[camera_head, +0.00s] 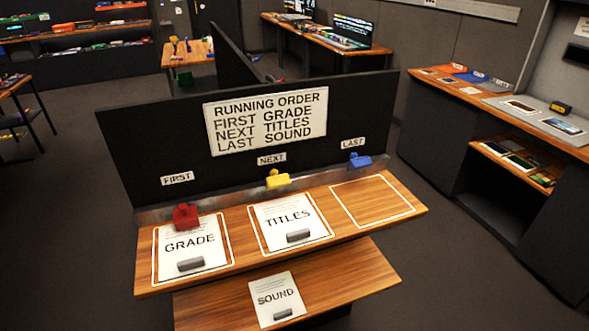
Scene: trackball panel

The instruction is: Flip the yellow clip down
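The yellow clip (278,181) sits on the metal strip behind the middle place, under the NEXT label. It looks raised, above the top edge of the TITLES sheet (272,222), which lies inside the middle white outline. The red clip (186,216) at FIRST sits lower, over the top edge of the GRADE sheet (172,260). The blue clip (360,161) at LAST looks raised like the yellow one, behind an empty outline (362,208). The SOUND sheet (262,316) lies on the lower shelf. Neither of my grippers shows.
A black upright panel (150,150) with a RUNNING ORDER sign (266,107) stands behind the wooden ledge. A side counter (440,128) with flat items stands at the right. Open floor (80,240) lies left of the ledge.

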